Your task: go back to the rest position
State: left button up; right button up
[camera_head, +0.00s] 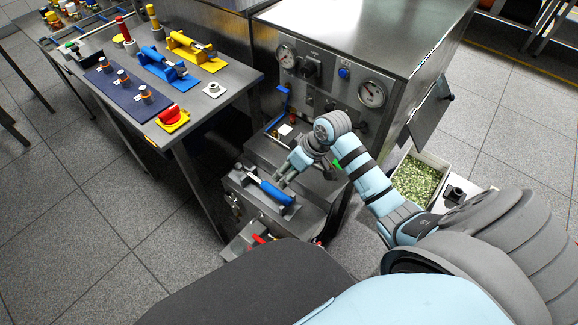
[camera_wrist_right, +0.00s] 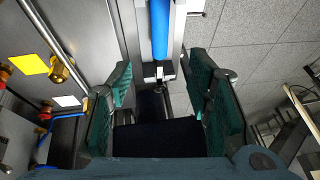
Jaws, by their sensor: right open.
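My right arm reaches in from the lower right in the head view. Its gripper (camera_head: 281,180) is beside the blue bar handle (camera_head: 276,193) on the front of the steel machine (camera_head: 375,35). In the right wrist view the two dark green fingers of the gripper (camera_wrist_right: 160,70) stand apart, with nothing held between them. The blue handle (camera_wrist_right: 160,28) lies ahead of the gap between the fingers, and I cannot tell from the views whether they touch it. My left gripper is in neither view.
A steel table (camera_head: 226,80) at the left carries a blue block with knobs (camera_head: 125,88), blue and yellow handled fixtures and a red knob (camera_head: 172,116). A bin of green-white chips (camera_head: 416,180) stands right of the machine. Tiled floor (camera_head: 75,215) is free at lower left.

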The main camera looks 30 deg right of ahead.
jog(key=s+a+f+m+h, duration=0.2)
jog(key=s+h, duration=0.2)
jog(key=s, duration=1.8)
jog(key=s+d+f+m+g+p, duration=0.1)
jog(key=s+f+p, duration=0.1)
jog(key=f, duration=0.7)
jog(key=s+d+f+g+p, duration=0.1)
jog(key=s+f+p, duration=0.1)
jog(key=f, duration=0.7)
jog(key=s+f+p, duration=0.2)
jog(key=s+f, duration=0.5)
jog(key=s, duration=0.5)
jog(key=shift+s+d+f+g, duration=0.15)
jog(key=shift+s+d+g, duration=0.1)
jog(key=shift+s+g, duration=0.05)
